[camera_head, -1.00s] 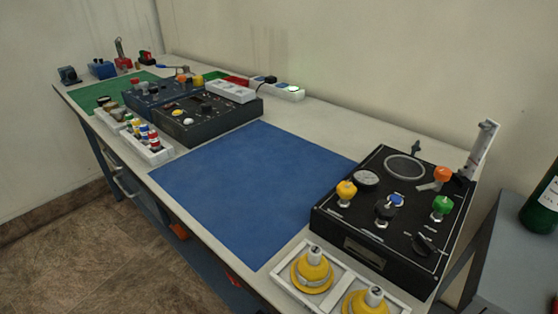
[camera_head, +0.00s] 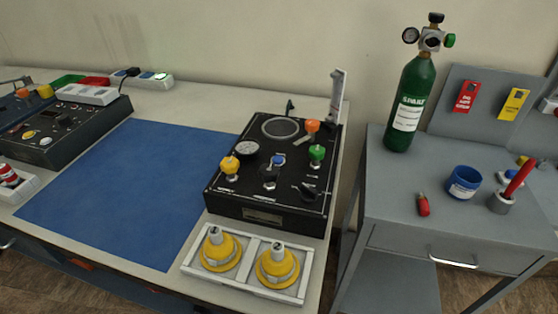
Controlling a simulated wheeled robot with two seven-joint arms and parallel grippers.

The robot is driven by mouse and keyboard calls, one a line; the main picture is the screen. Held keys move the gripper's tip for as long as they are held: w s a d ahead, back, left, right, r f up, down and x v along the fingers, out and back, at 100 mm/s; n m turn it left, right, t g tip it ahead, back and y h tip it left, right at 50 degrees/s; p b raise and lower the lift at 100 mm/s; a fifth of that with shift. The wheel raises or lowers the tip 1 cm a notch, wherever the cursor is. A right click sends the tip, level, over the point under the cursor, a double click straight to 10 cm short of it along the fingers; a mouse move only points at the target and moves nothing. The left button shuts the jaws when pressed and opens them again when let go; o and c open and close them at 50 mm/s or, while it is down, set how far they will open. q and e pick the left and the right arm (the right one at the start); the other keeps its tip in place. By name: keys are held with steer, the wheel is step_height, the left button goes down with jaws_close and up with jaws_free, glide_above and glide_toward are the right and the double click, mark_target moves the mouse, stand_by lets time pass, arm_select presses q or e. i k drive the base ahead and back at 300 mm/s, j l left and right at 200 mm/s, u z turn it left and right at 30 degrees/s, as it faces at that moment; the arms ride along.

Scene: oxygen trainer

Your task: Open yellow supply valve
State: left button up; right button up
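The black trainer box (camera_head: 236,204) stands at the right end of the bench in the head view. A yellow valve knob (camera_head: 230,166) sits at its left front, above a small label too small to read. An orange knob (camera_head: 312,126), a green knob (camera_head: 317,153), a blue-topped fitting (camera_head: 278,161), a black knob (camera_head: 309,191) and a round gauge (camera_head: 247,149) share the same panel. Whether the yellow valve is open or closed cannot be told. Neither of my grippers is in view.
A white tray (camera_head: 186,268) with two yellow masks stands in front of the box. A blue mat (camera_head: 130,190) lies clear to its left. A grey cart (camera_head: 400,195) on the right holds a green cylinder (camera_head: 411,105), a blue cup (camera_head: 462,182) and a red item (camera_head: 423,205).

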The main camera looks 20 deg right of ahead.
mark_target(230, 165)
steer(key=k+j+u, duration=0.25)
steer(key=k+j, duration=0.2)
steer(key=j, duration=0.2)
steer(key=k+j+u, duration=0.15)
steer(key=j, duration=0.25)
steer(key=k, duration=0.1)
